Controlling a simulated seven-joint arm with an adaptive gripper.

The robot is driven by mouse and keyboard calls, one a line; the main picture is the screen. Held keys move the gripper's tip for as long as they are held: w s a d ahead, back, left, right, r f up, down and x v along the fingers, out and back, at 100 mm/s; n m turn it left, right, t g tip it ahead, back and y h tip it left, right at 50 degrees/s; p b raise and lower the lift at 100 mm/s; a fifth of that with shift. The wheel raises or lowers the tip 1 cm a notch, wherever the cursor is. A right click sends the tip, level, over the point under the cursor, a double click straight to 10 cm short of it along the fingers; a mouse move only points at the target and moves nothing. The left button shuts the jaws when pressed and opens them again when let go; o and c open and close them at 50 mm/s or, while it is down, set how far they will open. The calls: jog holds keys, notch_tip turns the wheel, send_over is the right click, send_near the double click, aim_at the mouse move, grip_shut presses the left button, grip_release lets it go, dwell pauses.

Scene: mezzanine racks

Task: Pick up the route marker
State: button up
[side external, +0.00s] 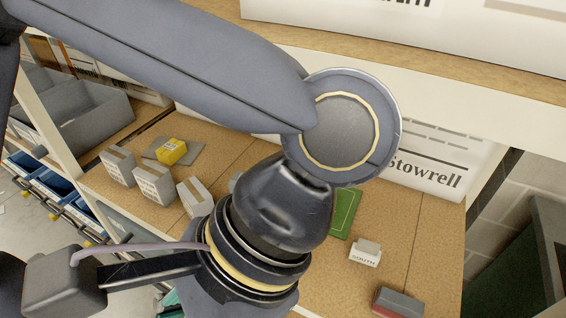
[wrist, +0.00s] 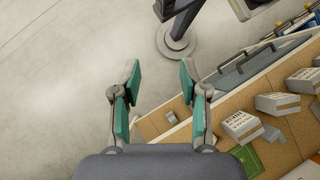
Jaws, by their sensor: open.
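A small pale block lettered SOUTH (side external: 365,253) stands on the cork-coloured shelf, right of a green mat (side external: 345,212). It may be the route marker; no other label in view settles this. My gripper (wrist: 160,78) is open and empty in the wrist view, its teal-padded fingers spread over the grey floor and the shelf edge. A small grey item (wrist: 171,117) lies on the shelf between the fingers in the picture; I cannot tell what it is. In the side view my wrist hides part of the shelf, and my fingers are mostly out of sight.
Several grey-white cartons (side external: 153,182) stand at the left of the shelf, near a yellow box (side external: 172,151) on a grey pad. A red and grey object (side external: 398,303) sits near the front right. A large Stowrell carton (side external: 430,165) stands behind.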

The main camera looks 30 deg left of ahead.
jog(key=d+f+m+g+h, duration=0.5)
jog(key=d+m, duration=0.3)
jog(key=d, duration=0.5)
jog(key=w+d+f+g+h, duration=0.1)
jog(key=w+d+f+g, duration=0.1)
jog(key=d+f, duration=0.25)
jog(key=n+t+h, duration=1.2)
jog(key=n+t, duration=0.2)
jog(key=n, duration=1.9)
send_near(360, 241)
jog(key=x, duration=0.6)
jog(key=shift+s+d+f, duration=0.3)
jog(key=shift+s+f, duration=0.05)
jog(key=shift+f, duration=0.05)
jog(key=x, duration=0.3)
jog(key=w+x, duration=0.1)
jog(key=x, duration=0.1)
jog(key=shift+d+r, duration=0.15)
jog(key=shift+d, duration=0.2)
